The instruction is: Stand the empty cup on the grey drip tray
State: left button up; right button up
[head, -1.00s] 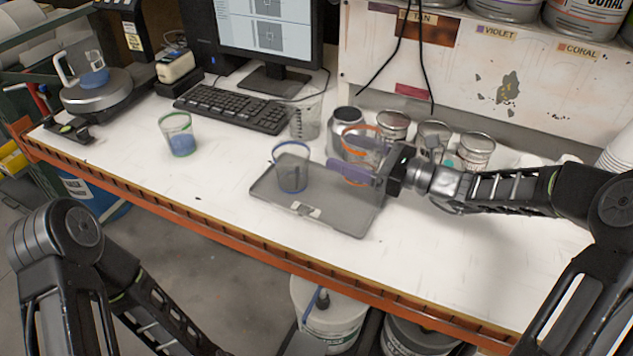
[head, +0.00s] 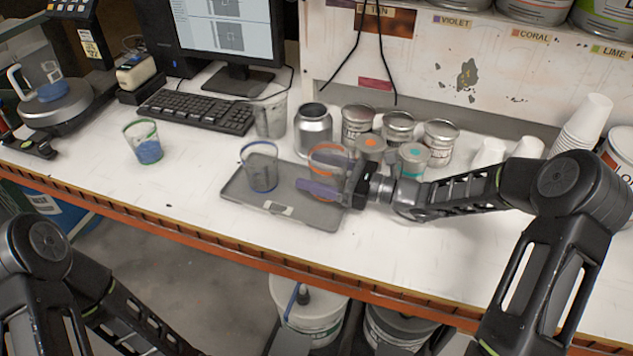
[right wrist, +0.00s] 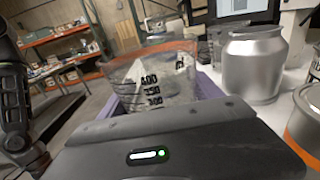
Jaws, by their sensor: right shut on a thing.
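A clear empty cup with an orange rim (head: 328,150) is between the purple fingers of my right gripper (head: 322,190), which is shut on it. In the right wrist view the cup (right wrist: 155,75) looks upright and shows black volume marks. The cup is over or on the right part of the grey drip tray (head: 236,199); I cannot tell whether its base touches. A clear cup with a blue rim (head: 260,170) stands on the tray's left part. My left gripper is out of view; only my left arm shows.
A silver jar (head: 313,130) and several small cans (head: 441,142) stand behind the gripper. A green-rimmed cup with blue liquid (head: 147,148) stands left, near a keyboard (head: 195,110). A clear beaker (head: 271,116) is behind the tray. The bench's front edge is orange.

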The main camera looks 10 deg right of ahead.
notch_tip(320, 180, down, 4)
jog(key=shift+r+p, duration=0.25)
jog(key=shift+p, duration=0.05)
jog(key=shift+f, duration=0.1)
jog(key=shift+f, duration=0.25)
jog(key=o, duration=1.4)
jog(key=shift+r, duration=0.1)
jog(key=shift+r, duration=0.1)
jog(key=shift+d, duration=0.15)
jog(key=b+v, duration=0.2)
jog(key=v, duration=1)
jog(key=shift+r+b, duration=0.1)
jog(key=shift+b, duration=0.2)
